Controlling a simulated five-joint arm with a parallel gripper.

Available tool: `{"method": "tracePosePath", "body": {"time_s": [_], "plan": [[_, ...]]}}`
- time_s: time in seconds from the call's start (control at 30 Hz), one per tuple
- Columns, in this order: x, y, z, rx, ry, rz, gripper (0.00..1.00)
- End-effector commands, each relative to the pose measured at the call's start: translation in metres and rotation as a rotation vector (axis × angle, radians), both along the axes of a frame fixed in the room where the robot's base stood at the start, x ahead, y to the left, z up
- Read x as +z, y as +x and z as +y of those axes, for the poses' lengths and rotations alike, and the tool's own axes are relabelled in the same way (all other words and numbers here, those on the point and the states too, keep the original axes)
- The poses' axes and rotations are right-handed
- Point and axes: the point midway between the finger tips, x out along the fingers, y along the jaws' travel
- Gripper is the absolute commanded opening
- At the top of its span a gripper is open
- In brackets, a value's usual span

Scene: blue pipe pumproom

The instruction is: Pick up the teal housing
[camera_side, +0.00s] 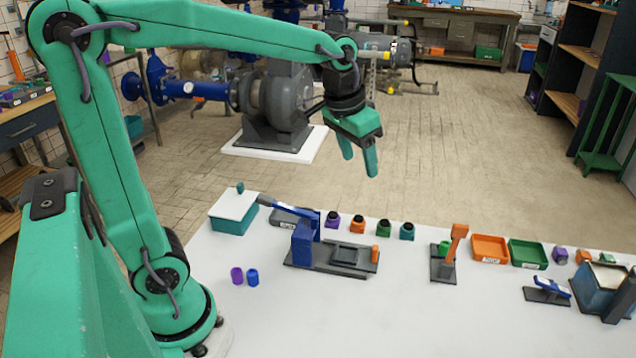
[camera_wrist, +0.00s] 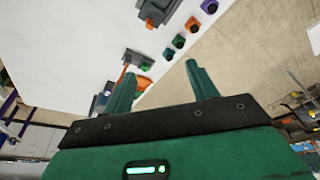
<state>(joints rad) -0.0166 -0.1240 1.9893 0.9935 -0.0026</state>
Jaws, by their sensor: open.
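The teal housing (camera_side: 407,232) stands upright on the white table near its far edge, with a dark round top. It is at the right end of a row with green (camera_side: 383,229), orange (camera_side: 357,224) and purple (camera_side: 331,220) housings. In the wrist view the teal housing (camera_wrist: 168,54) shows just beyond the fingertips, between them in the picture. My gripper (camera_side: 358,160) is open and empty, raised well above the table, fingers pointing down. In the wrist view my gripper (camera_wrist: 160,75) has its two green fingers apart.
A blue-handled press on a dark base (camera_side: 330,262) stands in front of the row. An orange upright tool (camera_side: 456,240) stands to the right, by orange (camera_side: 489,248) and green (camera_side: 527,254) trays. A teal box (camera_side: 233,222) sits at the left. The front table surface is mostly clear.

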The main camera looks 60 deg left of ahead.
Motion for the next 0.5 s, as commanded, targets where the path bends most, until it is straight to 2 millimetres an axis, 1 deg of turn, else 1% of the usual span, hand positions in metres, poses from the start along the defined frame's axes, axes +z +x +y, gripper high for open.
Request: {"method": "tracePosePath", "body": {"time_s": [0.03, 0.27, 0.5], "plan": [[-0.004, 0.011, 0.001, 0.002, -0.001, 0.016, 0.58], [-0.023, 0.056, 0.003, 0.007, -0.001, 0.074, 0.58], [-0.053, 0.1, 0.007, 0.012, -0.003, 0.135, 0.58]]}}
